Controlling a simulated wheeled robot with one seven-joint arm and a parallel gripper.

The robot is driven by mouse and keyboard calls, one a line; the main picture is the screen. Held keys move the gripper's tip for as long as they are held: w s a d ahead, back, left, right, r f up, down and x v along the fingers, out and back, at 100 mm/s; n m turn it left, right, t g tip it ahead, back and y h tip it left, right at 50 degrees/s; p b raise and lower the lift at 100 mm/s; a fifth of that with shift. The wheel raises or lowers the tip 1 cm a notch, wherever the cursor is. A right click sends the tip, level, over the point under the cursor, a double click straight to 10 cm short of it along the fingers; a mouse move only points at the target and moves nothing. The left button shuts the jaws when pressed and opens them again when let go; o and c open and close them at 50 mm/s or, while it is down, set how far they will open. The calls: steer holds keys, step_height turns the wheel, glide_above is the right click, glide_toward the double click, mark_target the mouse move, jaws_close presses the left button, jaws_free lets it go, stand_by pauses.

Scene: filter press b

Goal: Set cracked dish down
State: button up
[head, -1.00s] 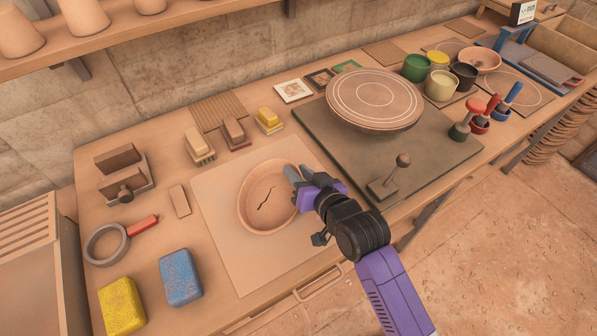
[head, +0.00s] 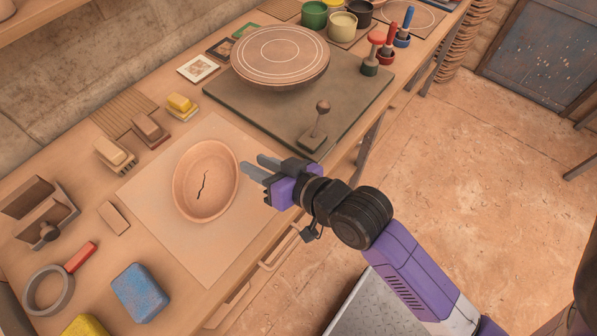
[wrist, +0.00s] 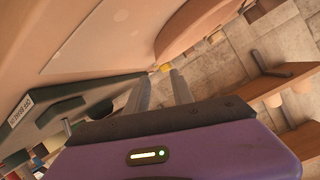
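The cracked dish (head: 205,178) is a round terracotta bowl with a dark jagged crack across its inside floor.
A round wheel disc (head: 281,55) sits on a dark board with a knobbed lever (head: 318,122) close behind my gripper. A blue sponge (head: 139,292), a red-handled ring tool (head: 50,288) and small brushes lie left of the sheet. Open floor is at right.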

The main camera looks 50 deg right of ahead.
steer(key=shift+s, duration=0.1)
steer(key=s+a+r+n, duration=0.1)
steer(key=s+n, duration=0.1)
steer(key=s, duration=1)
steer(key=s+a+r+n+t, duration=0.1)
steer(key=s+a+r+n, duration=0.1)
steer(key=s, duration=1)
steer(key=shift+s+a+n, duration=0.15)
steer(key=shift+a+n, duration=0.05)
steer(key=shift+n, duration=0.1)
